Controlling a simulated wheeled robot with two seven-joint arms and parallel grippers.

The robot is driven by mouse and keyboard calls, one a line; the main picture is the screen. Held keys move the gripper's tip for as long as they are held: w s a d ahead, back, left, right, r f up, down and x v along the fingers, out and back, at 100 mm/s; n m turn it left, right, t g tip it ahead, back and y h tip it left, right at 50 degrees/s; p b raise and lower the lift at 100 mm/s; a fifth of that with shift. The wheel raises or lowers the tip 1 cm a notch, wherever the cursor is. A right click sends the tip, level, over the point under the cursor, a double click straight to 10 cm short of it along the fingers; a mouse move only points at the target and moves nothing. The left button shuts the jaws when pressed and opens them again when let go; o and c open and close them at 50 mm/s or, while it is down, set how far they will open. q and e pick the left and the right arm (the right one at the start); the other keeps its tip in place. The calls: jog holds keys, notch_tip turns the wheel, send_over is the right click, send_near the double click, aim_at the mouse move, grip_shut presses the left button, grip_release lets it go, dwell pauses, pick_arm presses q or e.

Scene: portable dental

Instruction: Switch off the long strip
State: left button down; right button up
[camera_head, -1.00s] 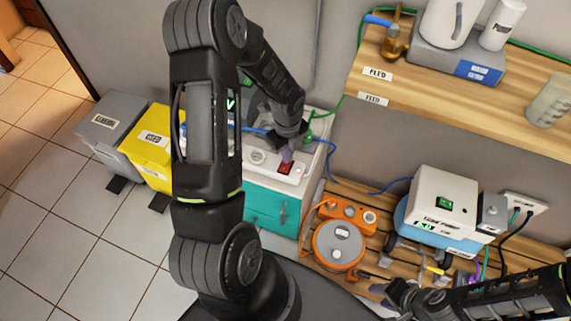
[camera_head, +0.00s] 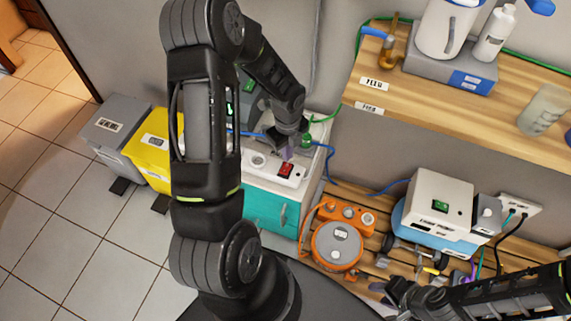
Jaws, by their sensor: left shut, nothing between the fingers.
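The long strip (camera_head: 258,167) is a white power strip with a round socket and a red rocker switch (camera_head: 286,170), lying on top of the teal-fronted cabinet (camera_head: 262,207). My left gripper (camera_head: 288,153) has its purple-tipped fingers shut and empty, just behind and above the red switch. I cannot tell whether the tips touch the strip. The switch is in clear view, but its on or off position is too small to tell. My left arm hides the strip's left end. My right gripper (camera_head: 380,287) is low at the right, near the slatted bench, and its jaw opening is unclear.
An orange round device (camera_head: 337,245) and a white box with a green switch (camera_head: 440,205) stand on the slatted bench. A wooden shelf (camera_head: 440,110) with bottles is at upper right. Yellow (camera_head: 150,155) and grey bins stand left. Blue and green cables run behind the strip.

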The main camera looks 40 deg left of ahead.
pick_arm(q)
jog(key=shift+r+p, duration=0.9)
jog(key=shift+r, duration=0.5)
jog(key=s+d+f+n+t+h+p, duration=0.1)
jog(key=d+f+n+t+h+p, duration=0.15)
jog(key=d+n, duration=1.5)
jog(key=s+d+n+g+h+p, duration=0.1)
jog(key=s+d+n, duration=0.3)
jog(key=s+d, duration=0.7)
jog(key=s+f+g+p, duration=0.1)
jog(key=s, duration=0.2)
jog(key=shift+n+h+p, duration=0.35)
jog(key=shift+p, duration=0.05)
jog(key=shift+d, duration=0.1)
